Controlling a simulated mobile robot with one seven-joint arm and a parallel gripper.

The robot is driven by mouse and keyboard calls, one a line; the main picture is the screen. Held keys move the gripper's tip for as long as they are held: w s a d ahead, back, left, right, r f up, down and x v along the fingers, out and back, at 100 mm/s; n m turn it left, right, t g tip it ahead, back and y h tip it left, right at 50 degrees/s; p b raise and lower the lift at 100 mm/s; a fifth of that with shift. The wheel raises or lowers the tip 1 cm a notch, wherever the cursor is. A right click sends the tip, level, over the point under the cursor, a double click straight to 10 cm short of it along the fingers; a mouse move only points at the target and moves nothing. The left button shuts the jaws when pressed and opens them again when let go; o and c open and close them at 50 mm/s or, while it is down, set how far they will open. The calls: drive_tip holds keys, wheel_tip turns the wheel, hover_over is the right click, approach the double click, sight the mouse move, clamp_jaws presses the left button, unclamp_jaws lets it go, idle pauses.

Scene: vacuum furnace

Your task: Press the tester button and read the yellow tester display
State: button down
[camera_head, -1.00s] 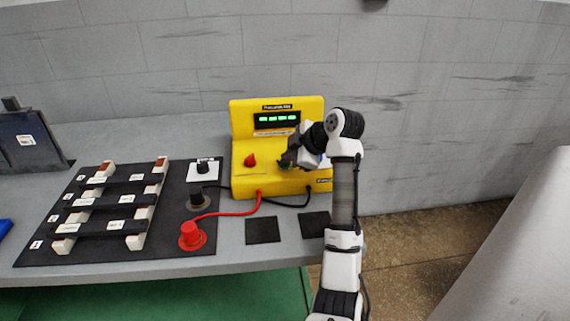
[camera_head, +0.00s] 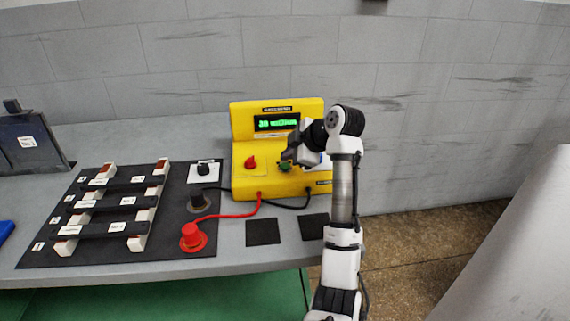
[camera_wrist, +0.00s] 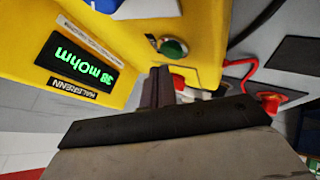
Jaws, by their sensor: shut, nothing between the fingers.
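The yellow tester (camera_head: 240,125) stands upright on the bench and shows in part in the wrist view (camera_wrist: 140,40). Its lit display (camera_head: 277,122) has green characters. In the wrist view the display (camera_wrist: 77,62) is upside down and appears to read 38 mOhm. The round green button (camera_head: 285,167) is on the tester's lower front, and also shows in the wrist view (camera_wrist: 173,47). My gripper (camera_head: 290,156) is shut and empty, just above and beside the button, with a gap between them. Its dark fingers show in the wrist view (camera_wrist: 160,86).
A red knob (camera_head: 250,161) is left of the button. Red and black leads run from the tester to a red plug (camera_head: 192,236) and a dark plug (camera_head: 198,201). A black mat (camera_head: 45,256) with a rack of bars lies left. Dark pads (camera_head: 263,232) lie in front.

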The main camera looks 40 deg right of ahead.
sight(289, 167)
drive_tip(key=shift+r+p, duration=1.7)
drive_tip(key=shift+r, duration=0.85)
